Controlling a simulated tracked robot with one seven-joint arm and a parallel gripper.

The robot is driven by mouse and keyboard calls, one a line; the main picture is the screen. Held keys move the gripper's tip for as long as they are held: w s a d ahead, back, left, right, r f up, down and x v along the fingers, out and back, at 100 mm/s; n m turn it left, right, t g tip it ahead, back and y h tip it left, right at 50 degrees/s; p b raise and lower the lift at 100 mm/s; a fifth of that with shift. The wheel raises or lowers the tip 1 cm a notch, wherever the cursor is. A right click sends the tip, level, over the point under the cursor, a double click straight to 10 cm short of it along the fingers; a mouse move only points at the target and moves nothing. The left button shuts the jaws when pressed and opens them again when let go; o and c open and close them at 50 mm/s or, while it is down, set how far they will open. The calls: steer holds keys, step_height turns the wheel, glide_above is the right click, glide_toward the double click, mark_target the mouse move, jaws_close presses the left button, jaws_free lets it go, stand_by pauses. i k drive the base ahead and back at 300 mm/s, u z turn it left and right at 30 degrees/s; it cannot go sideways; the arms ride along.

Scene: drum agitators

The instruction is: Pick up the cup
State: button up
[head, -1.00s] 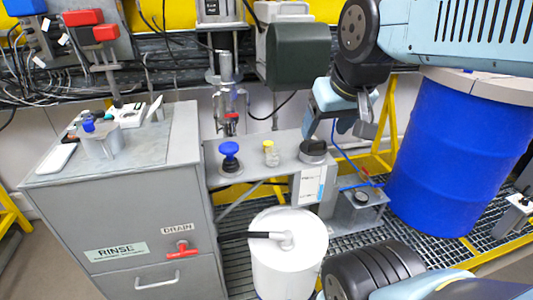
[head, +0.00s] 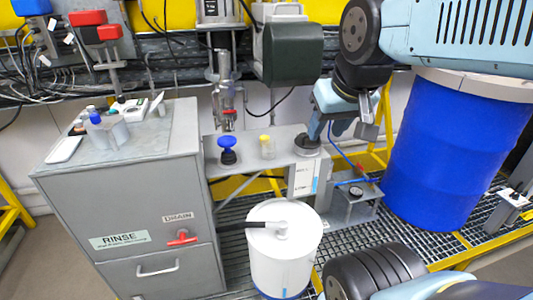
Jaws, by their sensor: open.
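No thing is plainly a cup. The closest candidates stand on the narrow grey shelf (head: 283,150): a small clear jar with a yellow lid (head: 266,147) and a dark, low round object with a grey rim (head: 308,145) to its right. A blue-topped dark piece (head: 228,150) stands left of the jar. My gripper (head: 341,126) hangs at the shelf's right end, pointing down with its jaws open. Its left finger appears close to the dark round object in the picture; I cannot tell whether they touch. Nothing shows between the fingers.
A grey cabinet (head: 130,210) stands left, with bottles and a holder (head: 108,132) on top. A blue drum (head: 455,160) stands right. A dark motor housing (head: 290,53) hangs above the shelf.

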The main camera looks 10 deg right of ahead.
mark_target(268, 149)
steer(key=u, duration=0.05)
steer(key=k, duration=0.3)
steer(key=u, duration=1.7)
steer(key=k, duration=1.45)
steer(key=z, duration=1.15)
steer(key=i, duration=1)
